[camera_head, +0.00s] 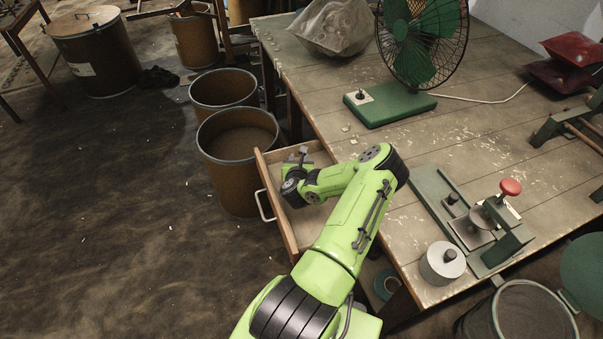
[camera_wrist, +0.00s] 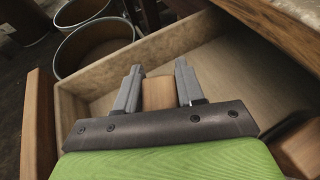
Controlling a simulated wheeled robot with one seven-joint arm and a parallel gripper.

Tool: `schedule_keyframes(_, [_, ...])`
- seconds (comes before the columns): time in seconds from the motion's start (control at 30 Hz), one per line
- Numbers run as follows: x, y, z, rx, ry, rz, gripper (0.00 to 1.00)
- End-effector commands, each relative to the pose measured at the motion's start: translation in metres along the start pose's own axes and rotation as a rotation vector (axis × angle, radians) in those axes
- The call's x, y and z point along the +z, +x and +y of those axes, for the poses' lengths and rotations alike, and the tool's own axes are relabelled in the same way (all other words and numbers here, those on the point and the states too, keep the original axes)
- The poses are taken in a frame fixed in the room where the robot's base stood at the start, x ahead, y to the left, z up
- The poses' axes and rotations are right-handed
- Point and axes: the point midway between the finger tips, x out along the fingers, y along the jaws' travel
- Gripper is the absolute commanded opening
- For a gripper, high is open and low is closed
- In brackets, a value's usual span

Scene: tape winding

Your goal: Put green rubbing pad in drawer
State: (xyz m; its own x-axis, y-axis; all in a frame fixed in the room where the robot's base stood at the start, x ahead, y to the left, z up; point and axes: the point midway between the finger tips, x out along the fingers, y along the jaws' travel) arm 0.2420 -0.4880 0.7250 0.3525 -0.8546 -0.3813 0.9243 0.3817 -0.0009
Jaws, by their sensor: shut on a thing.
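The wooden drawer stands open from the side of the workbench; its front panel (camera_head: 277,213) has a pale metal handle. In the wrist view I see its side wall (camera_wrist: 92,90) and part of its pale floor. My gripper (camera_head: 303,152) is over the open drawer and points into it. In the wrist view my gripper (camera_wrist: 159,90) has its two grey fingers on either side of a tan, wood-coloured block, the rubbing pad (camera_wrist: 159,93), and is shut on it. No green shows on this pad; its underside is hidden. I cannot tell whether it touches the drawer floor.
The workbench (camera_head: 330,95) carries a green fan (camera_head: 421,40), a green press-like tool with a red knob (camera_head: 510,187) and a grey cylinder (camera_head: 442,264). Brown drums (camera_head: 238,160) stand close to the drawer's far side. The floor at left is mostly clear.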

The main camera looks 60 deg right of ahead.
Motion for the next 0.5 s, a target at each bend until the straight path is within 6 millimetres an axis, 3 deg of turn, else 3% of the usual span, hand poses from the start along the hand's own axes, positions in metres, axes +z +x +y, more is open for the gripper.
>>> schedule_keyframes(0.03, [-0.014,0.006,0.000,0.000,-0.001,0.000,0.08])
schedule_keyframes(0.1, [-0.024,0.010,0.000,0.000,-0.001,0.000,0.08])
schedule_keyframes(0.47, [-0.025,0.010,0.000,0.001,0.000,0.001,0.08])
schedule_keyframes(0.5, [-0.024,0.010,0.000,0.001,0.000,0.001,0.42])
